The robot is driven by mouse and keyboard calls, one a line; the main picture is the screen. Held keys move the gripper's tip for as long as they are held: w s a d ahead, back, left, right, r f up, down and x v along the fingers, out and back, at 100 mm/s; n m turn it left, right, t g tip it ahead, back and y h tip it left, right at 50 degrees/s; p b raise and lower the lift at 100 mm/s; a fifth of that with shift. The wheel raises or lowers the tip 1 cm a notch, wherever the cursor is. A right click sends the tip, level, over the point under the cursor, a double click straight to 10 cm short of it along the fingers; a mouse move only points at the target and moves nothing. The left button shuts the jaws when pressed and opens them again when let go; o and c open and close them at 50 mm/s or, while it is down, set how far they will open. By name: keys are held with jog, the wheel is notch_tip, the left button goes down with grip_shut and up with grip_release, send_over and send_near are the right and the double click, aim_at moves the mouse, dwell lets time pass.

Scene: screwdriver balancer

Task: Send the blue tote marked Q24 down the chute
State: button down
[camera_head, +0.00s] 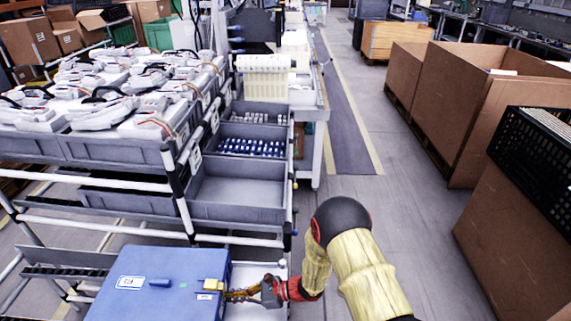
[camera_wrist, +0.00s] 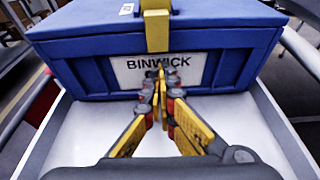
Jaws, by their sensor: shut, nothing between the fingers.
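A blue lidded tote (camera_head: 165,299) sits on a white surface (camera_head: 256,254) at the lower left of the head view. Its front fills the top of the wrist view (camera_wrist: 235,66), with a yellow latch (camera_wrist: 156,30) and a white label reading BINWICK (camera_wrist: 190,68). A small label (camera_head: 131,282) lies on its lid, too small to read; I see no Q24 mark. My gripper (camera_head: 236,295) is shut and empty. Its fingertips (camera_wrist: 158,82) are together just before the label, below the latch; I cannot tell whether they touch the tote. I cannot make out a chute.
A rack with grey bins (camera_head: 238,193) stands behind the tote, with white devices (camera_head: 110,95) on its left. A dark slatted strip (camera_head: 68,272) lies left of the tote. Large cardboard boxes (camera_head: 470,110) and a black crate (camera_head: 540,150) stand right. The aisle floor (camera_head: 405,210) between is clear.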

aim_at(179, 286)
jog(key=shift+w+a+b, duration=0.15)
jog(key=shift+a+b, duration=0.7)
jog(key=shift+a, duration=3.55)
jog(key=shift+w+a+b, duration=0.15)
jog(key=shift+a+b, duration=0.7)
jog(key=shift+a, duration=3.5)
jog(key=shift+w+a, duration=0.1)
jog(key=shift+a, duration=2.95)
jog(key=shift+d, duration=0.65)
jog(key=shift+d+r+p, duration=2.25)
jog(key=shift+d+r, duration=0.35)
jog(key=shift+r, duration=0.25)
jog(key=shift+f, duration=0.15)
